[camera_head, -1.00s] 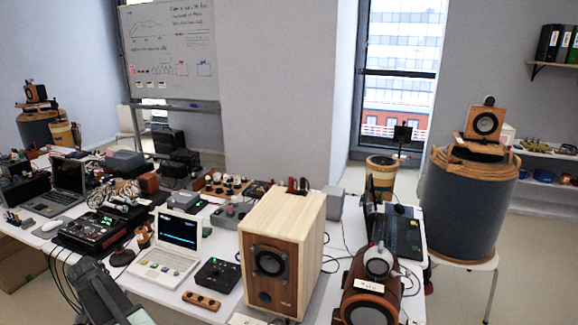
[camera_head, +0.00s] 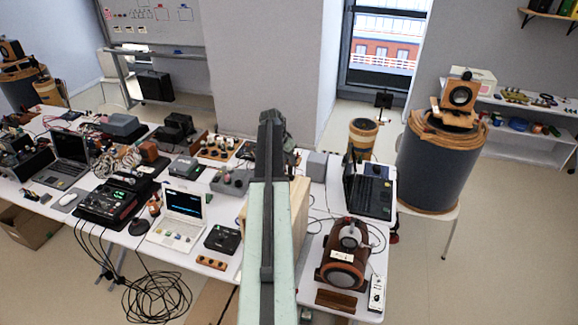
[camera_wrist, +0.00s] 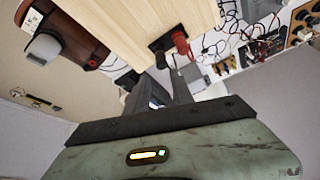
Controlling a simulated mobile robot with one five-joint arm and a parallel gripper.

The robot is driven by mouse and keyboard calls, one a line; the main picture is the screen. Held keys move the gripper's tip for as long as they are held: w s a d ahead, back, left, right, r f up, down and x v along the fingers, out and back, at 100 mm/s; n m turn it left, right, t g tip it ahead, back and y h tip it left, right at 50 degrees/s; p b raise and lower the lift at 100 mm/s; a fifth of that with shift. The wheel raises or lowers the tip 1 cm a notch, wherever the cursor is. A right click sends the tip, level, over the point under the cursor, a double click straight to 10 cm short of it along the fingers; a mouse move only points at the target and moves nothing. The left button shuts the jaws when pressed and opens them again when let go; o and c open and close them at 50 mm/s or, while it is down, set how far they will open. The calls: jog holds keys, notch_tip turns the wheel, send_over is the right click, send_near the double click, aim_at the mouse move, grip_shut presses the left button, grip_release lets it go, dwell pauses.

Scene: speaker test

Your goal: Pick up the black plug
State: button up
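The black plug (camera_wrist: 161,58) is at the edge of the light wooden speaker (camera_wrist: 140,22) in the wrist view, beside a red plug (camera_wrist: 180,42). My gripper (camera_wrist: 161,75) has its two dark fingers apart, with a gap between them. Its fingertips appear close to the black plug; I cannot tell whether they touch it. Nothing is clearly held. In the head view my arm covers most of the speaker (camera_head: 299,205), and both plugs are hidden behind it.
A brown round speaker with headphones (camera_head: 343,262) stands right of the wooden speaker. An open dark laptop (camera_head: 372,195) is behind it. A white laptop (camera_head: 180,213) and a black box (camera_head: 222,239) are to the left. Loose cables lie on the white table (camera_head: 318,238).

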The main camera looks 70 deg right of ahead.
aim_at(290, 167)
jog(key=shift+b+x, duration=1.15)
jog(key=shift+x, duration=0.25)
jog(key=f+b, duration=0.3)
jog(key=d+f+b, duration=0.1)
jog(key=f, duration=0.1)
jog(key=shift+w+b, duration=0.15)
jog(key=shift+b, duration=0.25)
jog(key=shift+d+f, duration=0.1)
jog(key=shift+f, duration=0.1)
jog(key=shift+r, duration=0.2)
grip_shut()
